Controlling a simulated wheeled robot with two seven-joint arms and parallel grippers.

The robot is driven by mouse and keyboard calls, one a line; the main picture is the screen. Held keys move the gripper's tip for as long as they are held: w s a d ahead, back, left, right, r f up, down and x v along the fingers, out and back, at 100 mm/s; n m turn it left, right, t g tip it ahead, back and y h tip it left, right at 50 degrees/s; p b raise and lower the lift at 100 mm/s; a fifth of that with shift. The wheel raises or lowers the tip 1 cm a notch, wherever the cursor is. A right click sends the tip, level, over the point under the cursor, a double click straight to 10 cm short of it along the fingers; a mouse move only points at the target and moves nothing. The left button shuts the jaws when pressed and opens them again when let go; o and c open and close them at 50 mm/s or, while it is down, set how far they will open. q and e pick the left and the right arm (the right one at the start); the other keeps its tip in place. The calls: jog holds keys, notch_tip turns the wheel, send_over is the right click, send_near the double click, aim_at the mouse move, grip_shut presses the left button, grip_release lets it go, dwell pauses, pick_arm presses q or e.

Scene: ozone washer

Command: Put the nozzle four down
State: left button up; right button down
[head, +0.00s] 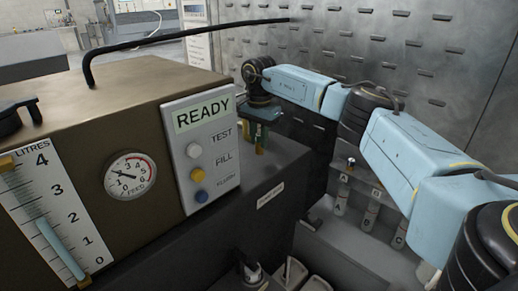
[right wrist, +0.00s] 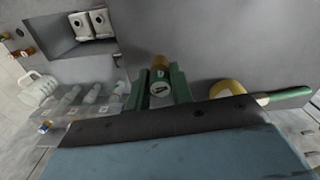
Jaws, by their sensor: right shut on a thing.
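My right gripper (head: 260,138) hangs beside the READY machine, above the dark grey block with a small white label (head: 270,196). In the head view the nozzle shows only as a small brass spot between the fingers. Whether it touches the grey surface cannot be told. My left gripper is not in view.
The brown machine (head: 110,90) with a gauge and READY panel (head: 203,150) fills the left. A rack with lettered cylinders (head: 372,205) stands right of the grey block. The slotted metal wall (head: 385,50) is behind. A white jug (right wrist: 38,90) shows in the wrist view.

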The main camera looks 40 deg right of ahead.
aim_at(259, 153)
jog(key=shift+f, duration=1.85)
jog(key=shift+f, duration=0.1)
jog(key=shift+f, duration=0.1)
jog(key=c, duration=1.2)
grip_release()
jog(key=shift+c, duration=0.2)
notch_tip(259, 153, up, 12)
jog(key=shift+r, duration=0.25)
